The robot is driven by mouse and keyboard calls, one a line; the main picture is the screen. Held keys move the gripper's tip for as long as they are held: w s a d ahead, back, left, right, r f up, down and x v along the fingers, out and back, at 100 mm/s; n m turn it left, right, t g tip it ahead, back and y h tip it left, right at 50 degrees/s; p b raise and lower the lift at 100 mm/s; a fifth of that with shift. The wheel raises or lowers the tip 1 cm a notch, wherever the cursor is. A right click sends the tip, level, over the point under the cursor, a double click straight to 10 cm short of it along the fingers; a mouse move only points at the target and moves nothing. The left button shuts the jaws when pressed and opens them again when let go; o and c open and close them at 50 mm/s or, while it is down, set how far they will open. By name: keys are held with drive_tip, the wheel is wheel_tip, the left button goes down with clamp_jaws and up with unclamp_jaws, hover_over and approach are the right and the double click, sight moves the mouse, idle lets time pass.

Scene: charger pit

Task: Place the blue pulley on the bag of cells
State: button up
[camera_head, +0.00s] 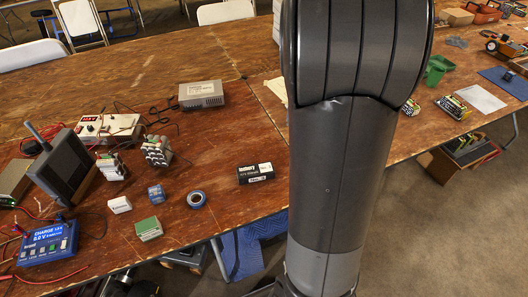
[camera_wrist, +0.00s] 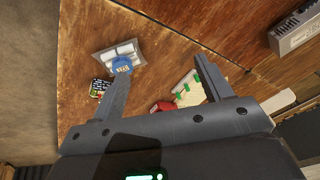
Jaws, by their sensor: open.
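In the wrist view, a clear bag of pale cells (camera_wrist: 113,50) lies on the wooden table at the upper left. A small blue thing (camera_wrist: 122,66), likely the blue pulley, shows at the bag's lower edge and seems to rest on it; its shape is partly unclear. My gripper (camera_wrist: 162,66) is open, its fingers wide apart with nothing between them. The left fingertip overlaps the blue thing in the picture; I cannot tell if they touch. In the head view I cannot make out the bag, and my arm hides the middle of the table.
In the wrist view, a red item (camera_wrist: 162,106), a pale tray with green parts (camera_wrist: 188,92) and a grey metal box (camera_wrist: 297,28) lie nearby.

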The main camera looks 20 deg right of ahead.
drive_tip(key=s+a+r+n+t+y, duration=0.1)
drive_tip(key=s+a+r+n, duration=0.15)
drive_tip(key=a+r, duration=0.35)
drive_tip(key=s+a+r+n+y, duration=0.15)
drive_tip(key=s+a+r, duration=0.25)
drive_tip(key=a, duration=0.4)
drive_tip(key=s+a+r+n, duration=0.2)
drive_tip(key=s+a, duration=0.2)
drive_tip(key=s, duration=0.2)
drive_tip(key=s+a+r+n+h, duration=0.1)
drive_tip(key=s+a+r+n, duration=0.1)
drive_tip(key=s, duration=0.4)
drive_tip(key=shift+s+a+r+n+t, duration=0.2)
drive_tip(key=shift+a+n+t, duration=0.2)
drive_tip(key=shift+a, duration=0.45)
